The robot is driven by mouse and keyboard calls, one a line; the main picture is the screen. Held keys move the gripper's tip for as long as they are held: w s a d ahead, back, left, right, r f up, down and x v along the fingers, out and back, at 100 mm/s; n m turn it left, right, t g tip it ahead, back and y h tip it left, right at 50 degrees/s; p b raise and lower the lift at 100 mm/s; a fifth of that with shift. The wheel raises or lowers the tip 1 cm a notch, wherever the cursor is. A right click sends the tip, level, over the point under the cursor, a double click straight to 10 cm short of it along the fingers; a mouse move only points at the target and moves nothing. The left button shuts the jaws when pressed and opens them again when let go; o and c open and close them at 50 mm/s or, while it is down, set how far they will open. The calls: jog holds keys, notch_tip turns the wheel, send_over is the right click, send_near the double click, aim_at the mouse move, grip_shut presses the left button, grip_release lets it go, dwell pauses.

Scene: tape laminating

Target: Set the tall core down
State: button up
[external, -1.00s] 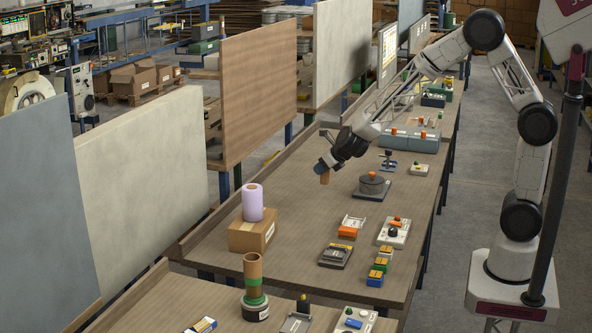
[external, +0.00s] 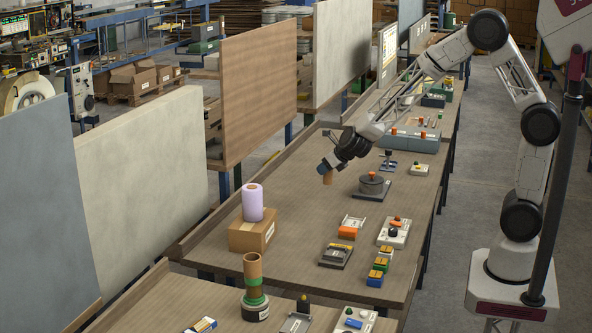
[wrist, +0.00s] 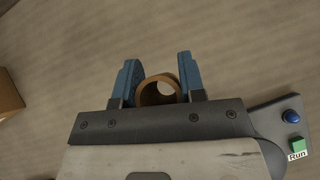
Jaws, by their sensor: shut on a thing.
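Tabletop left of the core is clear.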

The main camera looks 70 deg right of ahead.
jog(key=w+d+r+m+g+h, duration=0.1)
jog(key=d+r, duration=0.4)
jog(key=d, duration=0.7)
jog(key=w+m+h, duration=0.1)
jog(key=w+m, duration=0.1)
jog(key=shift+w+r, duration=0.15)
jog(key=shift+w, duration=0.25)
notch_tip(320, 180, down, 6)
dwell(0.4)
jog(key=shift+f, duration=2)
jog(key=shift+f, duration=0.1)
jog(key=o, duration=0.9)
